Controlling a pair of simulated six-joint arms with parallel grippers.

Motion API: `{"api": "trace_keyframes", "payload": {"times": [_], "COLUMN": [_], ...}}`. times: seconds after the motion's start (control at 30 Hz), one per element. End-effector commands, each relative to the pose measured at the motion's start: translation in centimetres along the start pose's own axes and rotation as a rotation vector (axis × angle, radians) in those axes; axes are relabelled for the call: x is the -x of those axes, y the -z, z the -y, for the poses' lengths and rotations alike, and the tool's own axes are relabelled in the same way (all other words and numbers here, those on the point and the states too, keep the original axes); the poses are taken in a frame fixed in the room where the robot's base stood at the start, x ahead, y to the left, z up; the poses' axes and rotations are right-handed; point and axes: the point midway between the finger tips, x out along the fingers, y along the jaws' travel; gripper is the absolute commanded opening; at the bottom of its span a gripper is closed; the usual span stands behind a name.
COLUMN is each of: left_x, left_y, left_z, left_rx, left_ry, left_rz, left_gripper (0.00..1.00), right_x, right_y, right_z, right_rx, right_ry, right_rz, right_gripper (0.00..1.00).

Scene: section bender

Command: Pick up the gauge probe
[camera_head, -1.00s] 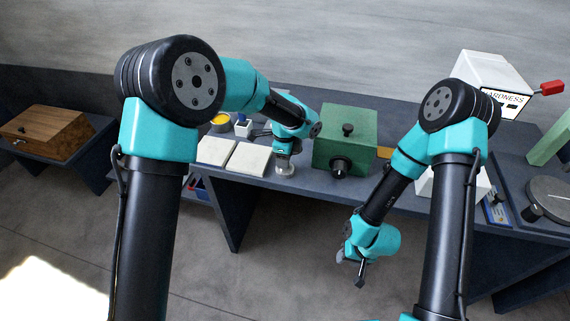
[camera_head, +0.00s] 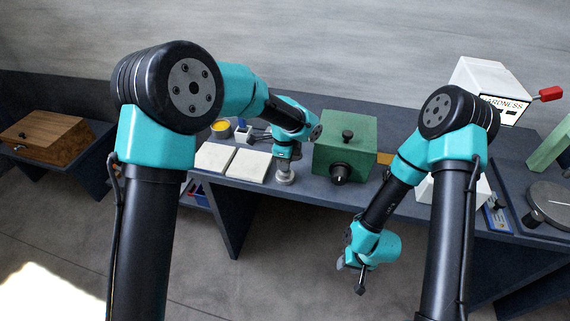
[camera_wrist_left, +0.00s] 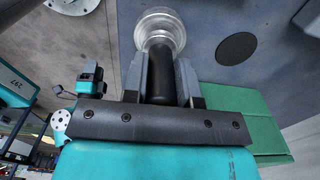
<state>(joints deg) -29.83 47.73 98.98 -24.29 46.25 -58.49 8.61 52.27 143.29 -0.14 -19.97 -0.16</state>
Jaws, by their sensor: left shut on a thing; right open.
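The gauge probe, with a dark cylindrical grip and a round silver base (camera_head: 285,178), is upright near the bench's front edge, left of the green box. In the left wrist view its dark grip (camera_wrist_left: 160,75) is between the two fingers, with the silver base beyond the fingertips. My left gripper (camera_head: 286,154) points down and is shut on the gauge probe. I cannot tell whether the base touches the bench. My right gripper (camera_head: 360,283) is open and empty, low in front of the bench.
The green box (camera_head: 345,145) with black knobs stands close right of the probe. Two white tiles (camera_head: 248,166) lie to its left, with a yellow-topped round container (camera_head: 221,126) behind. The white hardness tester (camera_head: 490,85) and a round plate (camera_head: 555,198) are further right.

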Motion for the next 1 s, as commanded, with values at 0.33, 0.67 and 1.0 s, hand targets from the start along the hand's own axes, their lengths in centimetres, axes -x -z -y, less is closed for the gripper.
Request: {"api": "trace_keyframes", "payload": {"times": [0.33,0.67,1.0], "left_x": [2.6,3.3,3.8], "left_y": [0.4,1.9,3.7], "left_z": [-1.2,-7.3,-14.1], "left_rx": [-0.003,-0.004,-0.004], "left_ry": [0.001,0.000,0.001], "left_rz": [0.001,0.001,0.001], "left_gripper": [0.00,0.00,0.00], "right_x": [0.0,0.0,0.0], "right_y": [0.0,0.0,0.0], "right_z": [0.0,0.0,0.0], "right_rx": [0.000,0.000,0.000], "right_ry": [0.000,0.000,0.000], "right_rz": [0.000,0.000,0.000], "right_gripper": [0.43,0.43,0.43]}}
